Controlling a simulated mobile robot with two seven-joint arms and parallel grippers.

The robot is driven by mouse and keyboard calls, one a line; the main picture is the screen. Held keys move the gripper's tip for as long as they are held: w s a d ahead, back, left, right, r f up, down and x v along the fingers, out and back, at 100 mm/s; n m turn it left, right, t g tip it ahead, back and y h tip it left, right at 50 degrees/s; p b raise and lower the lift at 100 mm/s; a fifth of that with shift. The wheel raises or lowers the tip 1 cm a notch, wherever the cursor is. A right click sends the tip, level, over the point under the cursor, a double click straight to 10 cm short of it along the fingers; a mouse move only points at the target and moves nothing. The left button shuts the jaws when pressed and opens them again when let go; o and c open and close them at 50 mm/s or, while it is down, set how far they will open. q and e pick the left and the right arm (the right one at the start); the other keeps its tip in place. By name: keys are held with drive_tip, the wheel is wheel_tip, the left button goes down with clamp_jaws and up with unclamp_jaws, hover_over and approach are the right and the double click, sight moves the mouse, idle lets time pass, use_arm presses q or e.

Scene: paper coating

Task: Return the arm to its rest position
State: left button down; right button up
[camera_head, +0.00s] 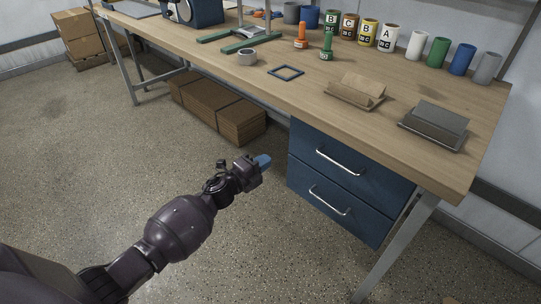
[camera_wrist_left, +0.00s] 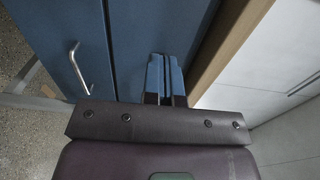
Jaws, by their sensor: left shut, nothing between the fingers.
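My left arm reaches in from the lower left in the head view. Its gripper (camera_head: 263,161) has blue fingertips and is in front of the workbench, to the left of the blue drawers (camera_head: 341,167) and below the tabletop's front edge. The gripper is shut and empty. In the left wrist view the two blue fingers (camera_wrist_left: 165,76) lie side by side, with the blue drawer front (camera_wrist_left: 62,40) and a drawer handle (camera_wrist_left: 78,66) beyond them. My right gripper is not in view.
A cardboard stack (camera_head: 218,108) lies under the bench. The floor (camera_head: 110,170) at left is clear.

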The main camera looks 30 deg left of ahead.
use_arm(q)
drive_tip(key=s+r+n+g+y+p, duration=0.1)
drive_tip(key=s+n, duration=0.6)
drive_tip(key=s, duration=0.7)
drive_tip(key=s+d+n+g+y+p, duration=0.1)
drive_tip(key=s+n+p, duration=0.5)
drive_tip(key=s, duration=0.8)
drive_tip(key=s+d+r+n+g+y+p, duration=0.1)
drive_tip(key=s+n+g+y+p, duration=0.2)
drive_tip(key=s+n, duration=0.4)
drive_tip(key=s+g+p, duration=0.1)
drive_tip(key=s, duration=0.6)
drive_tip(key=shift+s+d+r+n+y, duration=0.25)
drive_tip(key=shift+s+r+n+y, duration=0.05)
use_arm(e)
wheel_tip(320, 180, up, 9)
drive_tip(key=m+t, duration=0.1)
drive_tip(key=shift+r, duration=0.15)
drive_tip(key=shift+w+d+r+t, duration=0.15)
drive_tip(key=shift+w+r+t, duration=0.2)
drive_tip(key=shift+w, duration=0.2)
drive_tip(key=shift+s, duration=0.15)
